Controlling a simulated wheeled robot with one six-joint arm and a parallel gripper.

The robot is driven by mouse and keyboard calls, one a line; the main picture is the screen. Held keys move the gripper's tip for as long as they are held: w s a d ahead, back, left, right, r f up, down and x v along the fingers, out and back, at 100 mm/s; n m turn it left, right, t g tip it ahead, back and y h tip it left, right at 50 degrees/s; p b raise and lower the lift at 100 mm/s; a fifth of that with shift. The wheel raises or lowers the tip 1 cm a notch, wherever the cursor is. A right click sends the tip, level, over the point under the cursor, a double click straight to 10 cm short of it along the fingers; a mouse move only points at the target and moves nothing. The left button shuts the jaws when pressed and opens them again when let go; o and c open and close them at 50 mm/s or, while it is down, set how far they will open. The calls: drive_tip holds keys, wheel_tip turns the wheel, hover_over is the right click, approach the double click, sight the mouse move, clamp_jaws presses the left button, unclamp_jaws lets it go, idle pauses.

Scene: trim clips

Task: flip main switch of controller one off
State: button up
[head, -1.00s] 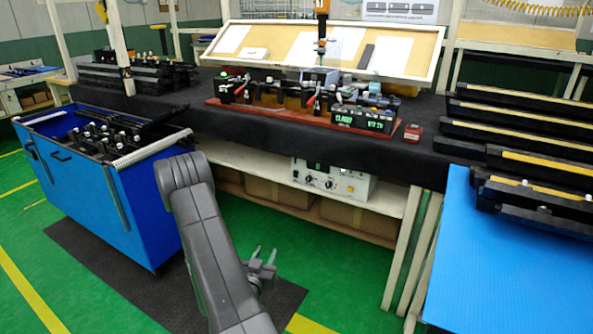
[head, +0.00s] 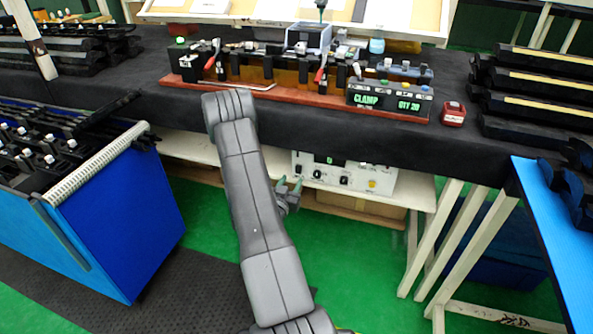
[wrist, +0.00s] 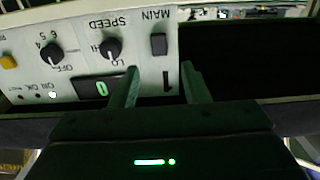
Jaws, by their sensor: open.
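The controller (head: 383,180), a pale box with knobs, sits on the shelf under the black-covered table. In the wrist view its front panel (wrist: 72,22) appears upside down, marked 1. The dark main switch (wrist: 158,44) is beside the word MAIN, and a green 0 shows on the display (wrist: 98,88). I cannot tell the switch's position. My gripper (head: 292,188) is open and empty at the controller's left end. In the wrist view its fingers (wrist: 163,88) point at the panel, with the switch just above the gap between them. No contact shows.
The table's edge (head: 330,140) overhangs the shelf (head: 195,148). A red fixture board (head: 190,82) with clamps and a red box (head: 453,113) stand on top. A blue bin (head: 110,225) is at left. White legs (head: 440,235) stand at right. Green floor is open between.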

sight(298, 168)
drive_tip(key=x, duration=0.6)
drive_tip(key=shift+c, duration=0.2)
